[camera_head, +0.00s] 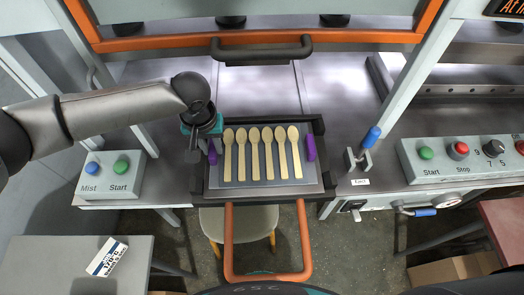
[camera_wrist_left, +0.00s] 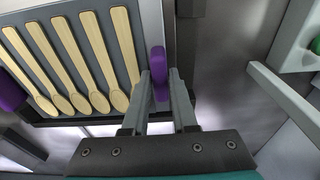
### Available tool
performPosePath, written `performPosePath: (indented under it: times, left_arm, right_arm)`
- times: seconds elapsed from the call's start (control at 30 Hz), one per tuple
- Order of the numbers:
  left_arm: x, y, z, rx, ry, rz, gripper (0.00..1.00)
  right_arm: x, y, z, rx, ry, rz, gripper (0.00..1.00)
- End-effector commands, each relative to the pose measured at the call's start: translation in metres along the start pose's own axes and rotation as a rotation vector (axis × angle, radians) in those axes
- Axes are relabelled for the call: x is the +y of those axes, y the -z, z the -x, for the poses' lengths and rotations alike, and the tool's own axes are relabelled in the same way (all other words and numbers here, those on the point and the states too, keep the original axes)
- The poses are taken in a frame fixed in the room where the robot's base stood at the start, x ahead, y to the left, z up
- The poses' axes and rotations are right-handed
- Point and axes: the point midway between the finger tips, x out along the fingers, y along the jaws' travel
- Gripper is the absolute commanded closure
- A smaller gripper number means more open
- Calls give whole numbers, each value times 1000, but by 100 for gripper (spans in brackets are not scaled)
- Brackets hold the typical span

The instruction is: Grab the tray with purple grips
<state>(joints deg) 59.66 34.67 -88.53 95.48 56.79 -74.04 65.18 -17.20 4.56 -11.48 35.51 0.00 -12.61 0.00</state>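The dark-framed tray (camera_head: 262,197) sits at the front of the machine with several wooden spoons (camera_head: 254,150) laid side by side on it. It has a left purple grip (camera_head: 212,154) and a right purple grip (camera_head: 310,148). My left gripper (camera_head: 209,146) is at the left purple grip. My right gripper is not in view.
A control box with Mist and Start buttons (camera_head: 112,176) stands left of the tray. A blue-handled lever (camera_head: 370,138) and a larger button panel (camera_head: 465,158) are to the right. An orange-framed door with a dark handle (camera_head: 262,50) is behind. A chair (camera_head: 237,224) stands below.

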Motion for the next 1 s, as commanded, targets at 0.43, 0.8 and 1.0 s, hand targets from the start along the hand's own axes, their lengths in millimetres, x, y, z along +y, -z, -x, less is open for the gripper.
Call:
performPosePath:
  times: [0.43, 0.8, 1.0]
  left_arm:
    - [0, 0, 0, 0, 0, 0, 100]
    - [0, 0, 0, 0, 0, 0, 100]
    - [0, 0, 0, 0, 0, 0, 100]
  right_arm:
    - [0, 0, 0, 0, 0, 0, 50]
    - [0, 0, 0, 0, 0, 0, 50]
    - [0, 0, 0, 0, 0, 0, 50]
